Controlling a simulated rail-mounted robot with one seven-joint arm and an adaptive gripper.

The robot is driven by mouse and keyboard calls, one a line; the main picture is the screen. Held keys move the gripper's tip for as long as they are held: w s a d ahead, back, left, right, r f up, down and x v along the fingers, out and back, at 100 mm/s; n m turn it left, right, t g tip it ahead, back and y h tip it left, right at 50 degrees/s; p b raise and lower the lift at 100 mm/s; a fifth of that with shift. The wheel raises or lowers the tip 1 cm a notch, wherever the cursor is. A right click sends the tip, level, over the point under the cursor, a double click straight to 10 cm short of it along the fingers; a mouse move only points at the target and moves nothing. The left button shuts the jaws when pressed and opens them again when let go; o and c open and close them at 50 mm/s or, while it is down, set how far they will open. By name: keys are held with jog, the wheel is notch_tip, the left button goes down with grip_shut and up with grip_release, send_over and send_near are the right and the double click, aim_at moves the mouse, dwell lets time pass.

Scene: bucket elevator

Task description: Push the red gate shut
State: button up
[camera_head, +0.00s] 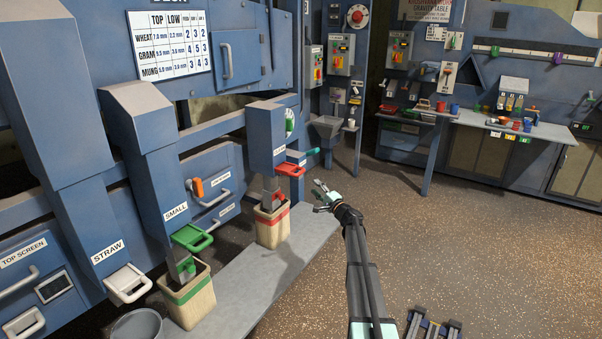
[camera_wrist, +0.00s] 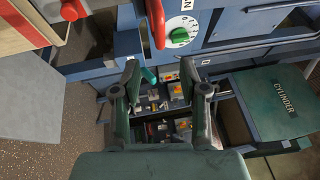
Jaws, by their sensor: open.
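The red gate (camera_head: 290,170) is a flat slide with a loop handle, sticking out from the front of the blue spout (camera_head: 268,132). In the wrist view, part of its red handle (camera_wrist: 155,24) shows at the top centre, beyond my fingertips. My gripper (camera_head: 323,194) is to the right of the red gate and a little lower in the head view, apart from it. In the wrist view, my gripper (camera_wrist: 160,76) has its two fingers spread with nothing between them.
A red-striped bag (camera_head: 272,226) stands under the red gate's spout on a grey ledge (camera_head: 262,280). Left of it are a green gate (camera_head: 191,238) and a green-striped bag (camera_head: 190,298). A teal-tipped handle (camera_head: 310,152) juts out near the red gate.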

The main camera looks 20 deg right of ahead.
aim_at(300, 173)
jog(key=p+x, duration=0.3)
jog(key=x, duration=0.9)
jog(key=shift+w+a, duration=0.1)
jog(key=shift+w, duration=0.25)
grip_shut()
